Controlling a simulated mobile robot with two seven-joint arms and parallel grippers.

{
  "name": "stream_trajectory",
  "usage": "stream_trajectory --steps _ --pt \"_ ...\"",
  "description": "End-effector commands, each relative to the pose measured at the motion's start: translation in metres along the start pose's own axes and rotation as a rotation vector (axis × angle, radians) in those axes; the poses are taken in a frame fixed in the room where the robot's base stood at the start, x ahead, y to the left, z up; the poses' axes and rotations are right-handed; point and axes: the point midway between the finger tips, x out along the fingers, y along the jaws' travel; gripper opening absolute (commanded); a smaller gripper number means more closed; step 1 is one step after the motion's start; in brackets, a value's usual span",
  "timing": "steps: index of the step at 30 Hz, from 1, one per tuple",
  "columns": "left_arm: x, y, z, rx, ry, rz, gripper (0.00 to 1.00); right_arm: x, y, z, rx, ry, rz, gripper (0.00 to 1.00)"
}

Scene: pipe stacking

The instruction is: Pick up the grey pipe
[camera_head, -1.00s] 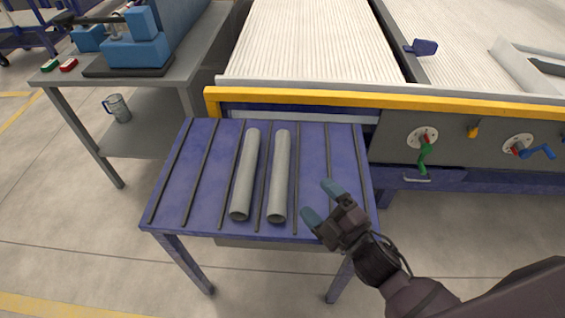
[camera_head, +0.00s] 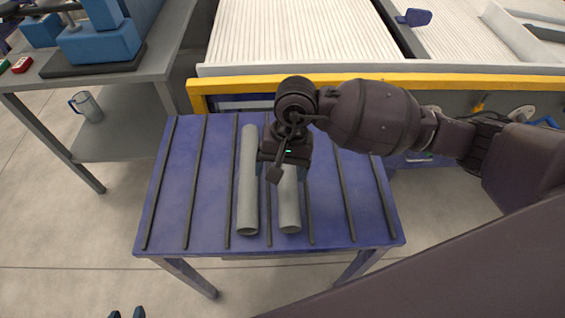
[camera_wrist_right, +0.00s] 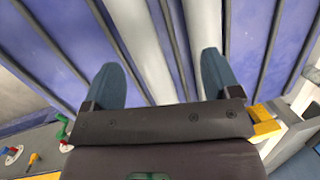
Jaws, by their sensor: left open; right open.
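Two grey pipes lie side by side on the blue slatted table (camera_head: 370,225). The left pipe (camera_head: 248,185) shows almost whole in the head view. The right pipe (camera_head: 289,210) is partly covered by my right gripper (camera_head: 282,172), and its near end shows. My right gripper is open above the right pipe. Contact cannot be told. Only the fingertips of my left gripper (camera_head: 127,313) show, apart, at the bottom edge.
A yellow rail (camera_head: 420,82) and a roller conveyor (camera_head: 290,35) lie behind the table. A grey workbench (camera_head: 160,68) with a blue device (camera_head: 100,42) stands at the left, a mug (camera_head: 88,106) on its lower shelf. The table's left part is clear.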

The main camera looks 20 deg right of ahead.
Motion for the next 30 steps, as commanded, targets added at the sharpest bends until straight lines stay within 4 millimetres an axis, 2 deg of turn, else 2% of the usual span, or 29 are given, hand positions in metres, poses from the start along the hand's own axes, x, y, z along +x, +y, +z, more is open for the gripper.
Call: stream_trajectory --steps 1,3,7,15,23,30 --pt "0.001 0.0 0.001 0.0 -0.001 0.0 0.41 -0.006 0.005 -0.013 -0.04 0.06 0.052 0.83" --pt "0.001 0.001 0.001 0.0 -0.001 0.001 0.41 -0.013 0.011 -0.025 -0.079 0.118 0.107 0.83" --pt "0.002 0.001 0.003 0.0 -0.005 0.001 0.41 -0.015 0.016 -0.035 -0.11 0.167 0.157 0.83" --pt "0.005 0.002 0.013 0.0 -0.024 0.003 0.41 0.021 0.022 -0.042 -0.112 0.167 0.162 0.83" --pt "0.007 0.001 0.012 0.003 -0.02 0.003 0.41 0.037 0.024 -0.045 -0.113 0.169 0.159 0.83" --pt "0.009 0.0 0.019 0.01 -0.03 0.005 0.41 0.069 0.025 -0.049 -0.11 0.164 0.159 0.83"
